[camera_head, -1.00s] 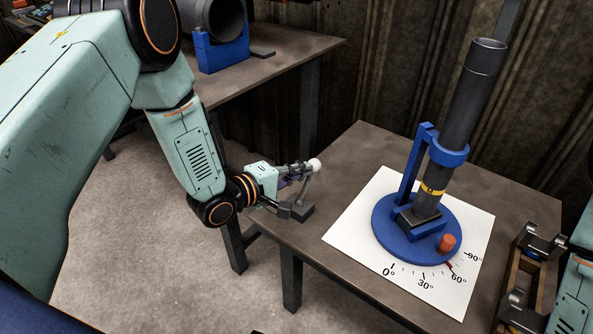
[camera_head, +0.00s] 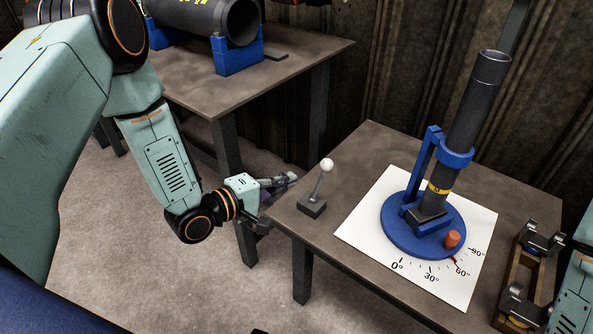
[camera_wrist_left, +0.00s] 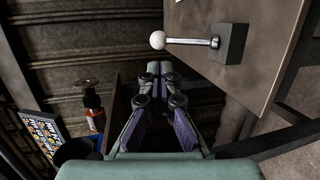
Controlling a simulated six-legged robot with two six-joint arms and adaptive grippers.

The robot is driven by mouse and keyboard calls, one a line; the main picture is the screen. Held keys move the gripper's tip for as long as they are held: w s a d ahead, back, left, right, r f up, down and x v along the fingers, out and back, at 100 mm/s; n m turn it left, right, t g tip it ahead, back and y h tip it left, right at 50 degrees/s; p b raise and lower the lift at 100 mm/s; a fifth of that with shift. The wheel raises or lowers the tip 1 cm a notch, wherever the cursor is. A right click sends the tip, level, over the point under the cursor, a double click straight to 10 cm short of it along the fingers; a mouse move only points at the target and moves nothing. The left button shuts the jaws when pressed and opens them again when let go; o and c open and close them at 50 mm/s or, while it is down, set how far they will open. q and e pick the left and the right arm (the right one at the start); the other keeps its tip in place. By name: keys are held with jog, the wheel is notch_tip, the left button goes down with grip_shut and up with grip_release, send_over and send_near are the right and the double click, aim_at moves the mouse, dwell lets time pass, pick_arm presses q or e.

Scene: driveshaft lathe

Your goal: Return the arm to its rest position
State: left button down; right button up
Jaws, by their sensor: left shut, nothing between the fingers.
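My left gripper (camera_head: 279,200) is at the left edge of the near table (camera_head: 353,148) in the head view. It is shut and empty. In the wrist view its fingertips (camera_wrist_left: 160,70) meet, with nothing between them. A lever with a white ball knob (camera_head: 327,165) stands on a small dark base on the table, to the right of the gripper and apart from it. The lever's white knob (camera_wrist_left: 157,40) also shows in the wrist view, beyond the fingertips.
A dark tube stands tilted in a blue rotary fixture (camera_head: 411,225) on a white angle sheet (camera_head: 360,229). A wooden rack (camera_head: 522,283) is at the right. A second table (camera_head: 282,75) behind carries a large dark pipe (camera_head: 205,17). Open floor lies below my left arm.

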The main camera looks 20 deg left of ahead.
pick_arm(q)
jog(key=p+v, duration=0.1)
jog(key=v, duration=0.4)
jog(key=shift+f+p, duration=0.1)
jog(key=shift+p, duration=0.2)
jog(key=s+f+m+g+y, duration=0.5)
jog(key=s+f+m+g, duration=0.25)
jog(key=s+f, duration=0.45)
jog(key=s+m+g+y+p, duration=0.2)
jog(key=s+m+g+y, duration=0.1)
jog(key=s, duration=1.4)
jog(key=a+m+g, duration=0.1)
jog(key=g, duration=0.1)
jog(key=shift+s+f+g, duration=0.35)
